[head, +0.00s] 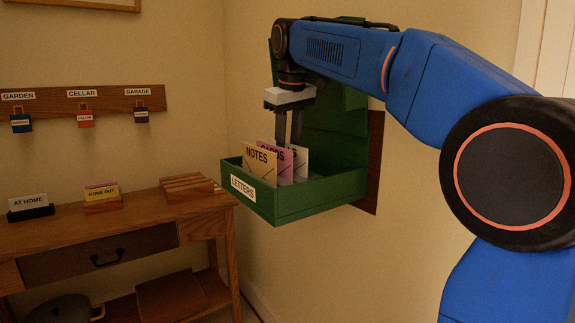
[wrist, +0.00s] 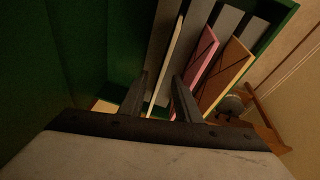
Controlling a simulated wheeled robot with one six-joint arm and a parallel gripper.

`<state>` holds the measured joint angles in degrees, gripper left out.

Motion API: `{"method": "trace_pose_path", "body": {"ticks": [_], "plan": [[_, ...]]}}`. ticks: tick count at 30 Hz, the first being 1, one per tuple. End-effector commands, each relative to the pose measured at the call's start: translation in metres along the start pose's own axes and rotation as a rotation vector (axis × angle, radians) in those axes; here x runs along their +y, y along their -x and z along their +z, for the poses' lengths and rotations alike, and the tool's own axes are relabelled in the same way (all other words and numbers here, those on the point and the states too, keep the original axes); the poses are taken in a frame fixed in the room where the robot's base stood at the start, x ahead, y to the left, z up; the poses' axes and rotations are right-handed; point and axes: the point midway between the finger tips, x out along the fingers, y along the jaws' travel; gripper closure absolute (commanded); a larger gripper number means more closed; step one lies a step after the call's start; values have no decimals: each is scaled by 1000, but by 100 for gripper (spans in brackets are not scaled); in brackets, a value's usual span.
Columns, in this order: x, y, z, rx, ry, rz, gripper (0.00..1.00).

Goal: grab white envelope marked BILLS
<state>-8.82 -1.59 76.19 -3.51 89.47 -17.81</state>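The white envelope (head: 301,166) stands upright at the back of the row in the green LETTERS box (head: 318,193); only the end of its word, an "S", shows. Its pale top edge also shows in the wrist view (wrist: 168,60). My gripper (head: 288,141) points down into the box. In the wrist view my gripper (wrist: 160,78) is open, with one finger on each side of the white envelope's edge and gaps visible. Its fingertips are partly hidden behind the envelopes in the head view.
A pink CARDS envelope (head: 285,167) and an orange-tan NOTES envelope (head: 260,165) stand in front, close to the right finger. The box's green lid (head: 345,110) rises behind. A wooden desk (head: 95,237) with card holders is at the left.

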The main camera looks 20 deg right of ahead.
Motion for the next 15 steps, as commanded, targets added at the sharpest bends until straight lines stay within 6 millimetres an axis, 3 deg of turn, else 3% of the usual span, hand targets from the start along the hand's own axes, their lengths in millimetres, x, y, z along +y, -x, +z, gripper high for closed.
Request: {"method": "trace_pose_path", "body": {"ticks": [2, 6, 15], "plan": [[0, 0, 0, 0, 0, 0, 70], [0, 0, 0, 0, 0, 0, 100], [0, 0, 0, 0, 0, 1, 100]]}}
